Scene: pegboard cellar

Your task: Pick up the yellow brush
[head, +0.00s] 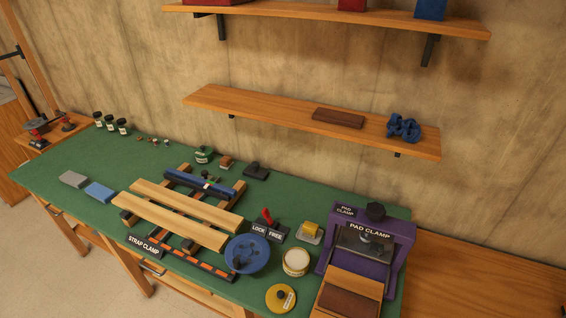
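No thing in the head view is clearly a brush. A small yellow block (312,228) sits on a pale flat piece on the green bench top, left of the purple pad clamp. A round yellow disc (272,299) with a dark knob and a pale label lies at the bench's front edge, below an open round tub (296,262). I cannot tell whether either yellow thing is the brush. Neither of my grippers is in view.
The purple pad clamp (408,232) stands at the green bench's (60,158) right end. A strap clamp with wooden boards (165,218) and a blue wheel (247,254) fill the middle. Grey and blue blocks (100,191) lie left. A wooden shelf (270,108) hangs above.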

